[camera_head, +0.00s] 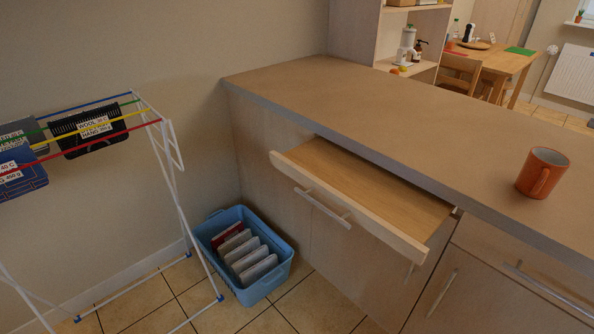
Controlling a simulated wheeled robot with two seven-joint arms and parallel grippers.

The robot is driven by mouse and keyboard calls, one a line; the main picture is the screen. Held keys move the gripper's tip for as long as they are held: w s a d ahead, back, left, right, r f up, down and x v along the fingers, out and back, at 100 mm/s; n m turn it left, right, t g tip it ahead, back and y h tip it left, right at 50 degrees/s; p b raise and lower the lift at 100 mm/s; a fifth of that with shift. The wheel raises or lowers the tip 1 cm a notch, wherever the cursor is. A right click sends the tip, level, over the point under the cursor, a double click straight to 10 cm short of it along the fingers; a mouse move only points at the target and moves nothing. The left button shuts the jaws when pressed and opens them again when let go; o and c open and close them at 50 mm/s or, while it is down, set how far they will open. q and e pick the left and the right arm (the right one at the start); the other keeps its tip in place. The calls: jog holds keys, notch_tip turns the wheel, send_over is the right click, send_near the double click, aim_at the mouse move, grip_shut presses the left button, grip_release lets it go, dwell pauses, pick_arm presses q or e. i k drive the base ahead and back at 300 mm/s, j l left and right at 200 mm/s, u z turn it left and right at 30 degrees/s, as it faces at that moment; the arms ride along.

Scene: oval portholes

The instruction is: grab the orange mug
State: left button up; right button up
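The orange mug (541,172) stands upright on the brown countertop (400,110) at the right of the head view, near the counter's front edge. Neither of my grippers shows in this view, and nothing touches the mug.
A drawer (360,192) stands pulled out below the countertop, left of the mug. A blue basket (243,252) with several folded items sits on the tiled floor. A drying rack (165,150) stands at the left. The countertop around the mug is clear.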

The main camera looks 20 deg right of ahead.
aim_at(543, 168)
jog(key=z, duration=2.05)
